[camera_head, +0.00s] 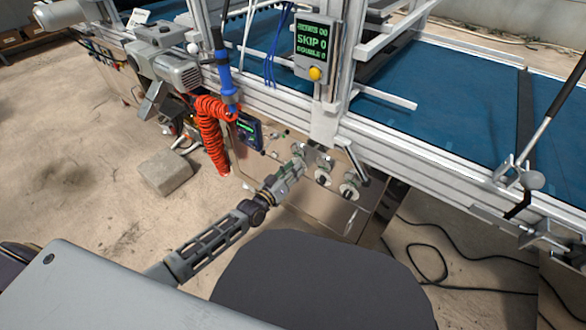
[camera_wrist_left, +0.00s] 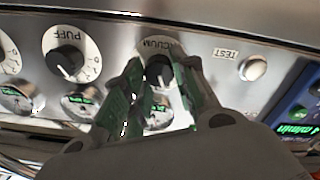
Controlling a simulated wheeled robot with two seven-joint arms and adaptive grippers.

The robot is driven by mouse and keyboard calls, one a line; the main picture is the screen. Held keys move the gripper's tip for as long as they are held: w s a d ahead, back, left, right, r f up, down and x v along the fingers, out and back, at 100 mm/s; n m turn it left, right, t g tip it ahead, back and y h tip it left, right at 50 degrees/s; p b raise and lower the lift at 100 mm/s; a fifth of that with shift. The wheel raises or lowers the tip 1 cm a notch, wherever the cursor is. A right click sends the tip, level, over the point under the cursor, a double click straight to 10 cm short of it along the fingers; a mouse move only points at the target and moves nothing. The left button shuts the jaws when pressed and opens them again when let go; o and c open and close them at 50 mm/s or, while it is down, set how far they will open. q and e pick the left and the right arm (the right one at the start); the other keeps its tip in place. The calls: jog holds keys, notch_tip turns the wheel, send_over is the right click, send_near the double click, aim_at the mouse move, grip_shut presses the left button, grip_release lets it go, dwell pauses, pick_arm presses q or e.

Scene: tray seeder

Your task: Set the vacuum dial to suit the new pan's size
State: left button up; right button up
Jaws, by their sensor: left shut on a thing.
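The vacuum dial is a black knob (camera_wrist_left: 158,72) on a white round plate lettered VACUUM, seen upside down in the left wrist view. My left gripper (camera_wrist_left: 160,88) has a green-padded finger on each side of this knob and is shut on it. The knob's pointer and most of its scale are hidden by the fingers. In the head view, my left gripper (camera_head: 294,165) reaches the metal control panel (camera_head: 335,212) under the conveyor and covers much of the dial. My right gripper is not in view. I cannot make out a seed pan.
The PUFF dial (camera_wrist_left: 66,62) is beside the vacuum dial, with small gauges nearby. A white TEST button (camera_wrist_left: 253,68) is on the other side. A blue-framed display (camera_head: 247,130) and an orange coiled hose (camera_head: 213,135) lie left of my gripper. A screen (camera_head: 315,42) reads SKIP 0.

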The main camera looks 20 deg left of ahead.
pick_arm(q)
jog(key=shift+n, duration=0.5)
jog(key=o, duration=1)
jog(key=shift+v, duration=6.05)
jog(key=shift+d, duration=0.1)
